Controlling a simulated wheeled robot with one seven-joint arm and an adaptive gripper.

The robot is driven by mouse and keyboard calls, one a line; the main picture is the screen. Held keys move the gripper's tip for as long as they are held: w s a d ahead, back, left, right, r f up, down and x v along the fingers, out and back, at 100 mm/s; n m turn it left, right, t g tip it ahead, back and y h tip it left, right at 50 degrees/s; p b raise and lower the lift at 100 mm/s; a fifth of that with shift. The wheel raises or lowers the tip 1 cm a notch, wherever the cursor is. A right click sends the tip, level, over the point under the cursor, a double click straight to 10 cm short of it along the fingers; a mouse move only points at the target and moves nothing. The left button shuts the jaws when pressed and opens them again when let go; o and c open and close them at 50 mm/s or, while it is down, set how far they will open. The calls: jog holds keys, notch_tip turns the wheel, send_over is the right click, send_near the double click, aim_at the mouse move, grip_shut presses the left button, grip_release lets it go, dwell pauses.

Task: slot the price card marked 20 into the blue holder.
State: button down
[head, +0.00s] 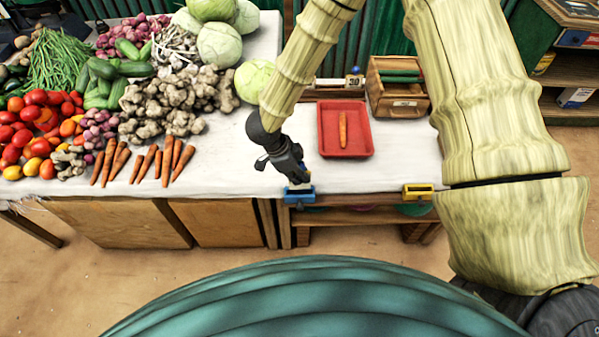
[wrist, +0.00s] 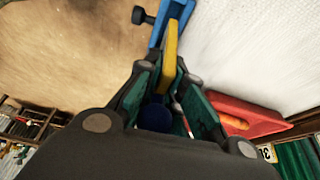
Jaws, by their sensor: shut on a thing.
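The blue holder (head: 299,197) is fixed at the front edge of the white-covered table, and it also shows in the wrist view (wrist: 183,10). My gripper (head: 298,179) points down right over it. In the wrist view my gripper (wrist: 170,78) is shut on a thin yellow-edged card (wrist: 170,50), seen nearly edge-on between the green finger pads. The card's far end meets or overlaps the blue holder in that view; I cannot tell whether it is inside the slot. Its number is not readable.
A yellow holder (head: 418,191) sits farther right on the same edge. A red tray (head: 327,150) with one carrot lies behind my gripper. A wooden crate (head: 411,106) stands behind it. Carrots (head: 181,163) and other vegetables fill the left side.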

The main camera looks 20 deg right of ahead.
aim_at(303, 188)
jog(key=shift+f+b, duration=0.9)
jog(key=shift+f, duration=1.35)
jog(key=c, duration=0.9)
grip_release()
jog(key=shift+r, duration=0.1)
jog(key=shift+r+p, duration=3.4)
jog(key=shift+r, duration=0.05)
